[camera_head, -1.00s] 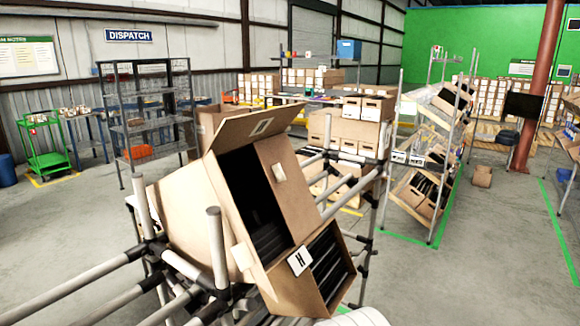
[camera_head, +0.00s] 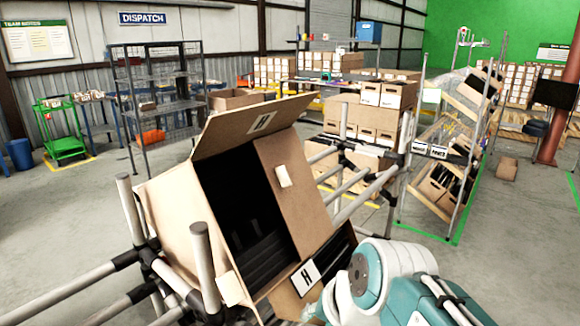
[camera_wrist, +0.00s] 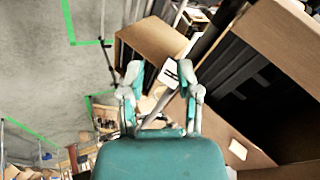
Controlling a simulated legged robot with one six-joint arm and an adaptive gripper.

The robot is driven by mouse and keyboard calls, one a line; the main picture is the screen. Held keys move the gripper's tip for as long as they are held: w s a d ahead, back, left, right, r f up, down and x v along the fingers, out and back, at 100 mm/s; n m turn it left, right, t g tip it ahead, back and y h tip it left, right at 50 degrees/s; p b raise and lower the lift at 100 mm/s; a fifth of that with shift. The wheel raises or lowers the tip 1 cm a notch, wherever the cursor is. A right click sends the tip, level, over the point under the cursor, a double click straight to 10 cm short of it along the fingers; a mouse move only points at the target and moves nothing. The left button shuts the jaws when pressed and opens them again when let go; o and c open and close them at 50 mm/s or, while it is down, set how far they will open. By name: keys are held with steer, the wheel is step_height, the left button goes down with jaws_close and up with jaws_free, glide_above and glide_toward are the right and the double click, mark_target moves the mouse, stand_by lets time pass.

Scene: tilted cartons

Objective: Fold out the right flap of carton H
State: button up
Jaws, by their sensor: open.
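Carton H (camera_head: 165,215) is tilted on a pipe rack, its dark opening facing me. Its top flap (camera_head: 225,122) stands out with an H label. The right flap (camera_head: 310,190), a brown panel with a white tab (camera_head: 284,176), stands along the opening's right side; its exact angle is unclear. The lower flap carries another H label (camera_head: 306,278). My gripper (camera_wrist: 161,76) is open, with a white label (camera_wrist: 171,74) showing between its fingers in the wrist view. No contact can be made out. In the head view, my arm hides part of the area right of the lower label.
Grey pipe posts (camera_head: 203,270) of the rack stand left of the carton, and rails (camera_head: 365,195) run behind it on the right. A slanted shelf (camera_head: 440,205) with cartons stands farther right. Bare floor (camera_head: 65,225) lies to the left.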

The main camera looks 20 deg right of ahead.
steer(key=w+d+r+m+t+y, duration=0.2)
steer(key=w+r+m+y, duration=0.1)
steer(key=w+r+m, duration=0.75)
steer(key=m+t+y, duration=0.3)
steer(key=m, duration=0.8)
glide_toward(284, 169)
steer(key=x, duration=1)
steer(key=shift+w+f, duration=0.15)
steer(key=shift+w, duration=0.05)
steer(key=shift+c, duration=0.3)
jaws_close()
